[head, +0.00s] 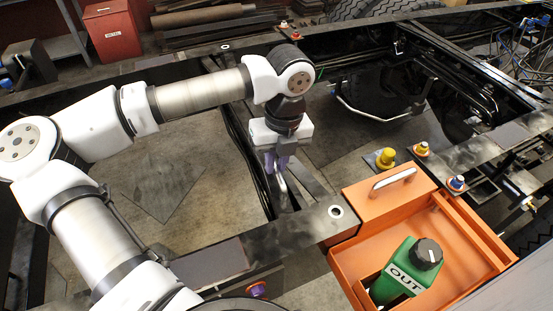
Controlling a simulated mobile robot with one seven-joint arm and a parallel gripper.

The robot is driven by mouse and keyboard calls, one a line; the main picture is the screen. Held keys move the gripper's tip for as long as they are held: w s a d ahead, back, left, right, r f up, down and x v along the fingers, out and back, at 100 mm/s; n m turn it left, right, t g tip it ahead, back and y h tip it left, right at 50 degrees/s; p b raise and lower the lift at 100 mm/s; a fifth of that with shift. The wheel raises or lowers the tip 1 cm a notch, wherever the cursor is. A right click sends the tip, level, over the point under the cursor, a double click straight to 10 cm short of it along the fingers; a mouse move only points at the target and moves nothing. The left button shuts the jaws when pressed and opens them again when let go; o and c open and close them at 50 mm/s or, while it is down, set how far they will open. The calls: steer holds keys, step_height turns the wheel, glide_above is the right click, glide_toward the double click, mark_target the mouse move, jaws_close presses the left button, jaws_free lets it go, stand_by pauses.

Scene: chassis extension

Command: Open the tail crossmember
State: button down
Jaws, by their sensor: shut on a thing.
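My gripper (279,178), with purple fingers, points down at the middle of the picture. It is shut on a thin pale metal part at its fingertips; the fingers and wrist hide much of it, so I cannot tell its full shape. It is just above a dark crossmember (313,183) that runs between the far and near black chassis rails. I take this to be the tail crossmember. Whether it has shifted from its closed place cannot be told.
Yellow (386,157) and blue-topped (457,183) fittings stand by the near rail (270,232). A red bin (112,32) stands behind. Floor shows between rails.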

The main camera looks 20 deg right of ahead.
steer(key=a+b, duration=0.2)
steer(key=a, duration=0.2)
stand_by(0.3)
steer(key=c, duration=1.4)
jaws_free()
steer(key=shift+s, duration=0.1)
